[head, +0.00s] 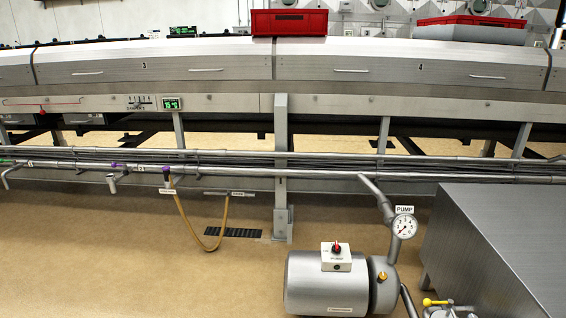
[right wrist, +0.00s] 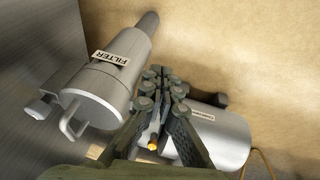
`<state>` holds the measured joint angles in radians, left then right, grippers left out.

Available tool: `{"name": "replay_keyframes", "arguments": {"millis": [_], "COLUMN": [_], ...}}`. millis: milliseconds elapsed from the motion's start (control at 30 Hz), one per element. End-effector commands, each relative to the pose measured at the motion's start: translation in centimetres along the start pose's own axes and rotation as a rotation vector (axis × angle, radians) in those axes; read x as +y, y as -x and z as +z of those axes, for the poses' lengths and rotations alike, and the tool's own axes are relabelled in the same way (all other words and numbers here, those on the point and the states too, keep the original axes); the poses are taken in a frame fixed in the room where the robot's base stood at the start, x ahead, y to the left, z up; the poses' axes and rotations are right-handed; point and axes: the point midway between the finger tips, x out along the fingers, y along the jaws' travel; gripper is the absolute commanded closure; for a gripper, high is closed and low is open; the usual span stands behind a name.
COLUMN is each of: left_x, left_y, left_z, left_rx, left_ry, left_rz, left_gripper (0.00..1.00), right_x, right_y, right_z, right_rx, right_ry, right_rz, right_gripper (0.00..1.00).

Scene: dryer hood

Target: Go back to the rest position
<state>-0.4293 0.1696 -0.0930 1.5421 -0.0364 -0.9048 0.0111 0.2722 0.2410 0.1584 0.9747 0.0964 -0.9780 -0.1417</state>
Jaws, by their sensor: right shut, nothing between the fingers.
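My right gripper (right wrist: 164,74) shows only in the right wrist view. Its dark fingers are together with nothing between them. It points over the tan floor, between a steel filter housing (right wrist: 105,90) on the left and a steel pump motor (right wrist: 222,138) on the right. The fingers cover part of the motor, and I cannot tell how far they are from it. My left gripper is in neither view. Neither arm shows in the head view.
The head view shows the long dryer hood (head: 200,65) with a red crate (head: 289,22) on top. Pipes (head: 300,160) run along its front. The pump motor (head: 325,283), a gauge (head: 404,226) and a steel cabinet (head: 500,240) stand at lower right. The floor (head: 110,260) at lower left is clear.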

Motion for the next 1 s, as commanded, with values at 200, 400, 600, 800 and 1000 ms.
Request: {"name": "replay_keyframes", "arguments": {"millis": [200,400,600,800,1000], "left_x": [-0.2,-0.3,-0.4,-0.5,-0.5], "left_y": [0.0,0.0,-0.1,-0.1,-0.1], "left_z": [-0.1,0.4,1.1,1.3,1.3], "left_rx": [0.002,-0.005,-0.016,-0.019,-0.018], "left_ry": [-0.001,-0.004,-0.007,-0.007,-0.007], "left_rz": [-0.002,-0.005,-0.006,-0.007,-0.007], "left_gripper": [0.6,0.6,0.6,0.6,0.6], "right_x": [-4.3,-9.8,-12.7,-13.0,-13.0], "right_y": [-0.9,1.3,3.4,3.7,3.6], "right_z": [12.2,23.5,28.5,29.1,29.1], "right_rx": [-0.043,-0.066,-0.074,-0.075,-0.076], "right_ry": [0.132,0.234,0.268,0.271,0.271], "right_rz": [0.024,-0.011,-0.045,-0.05,-0.05], "right_gripper": [1.0,1.0,1.0,1.0,1.0]}}
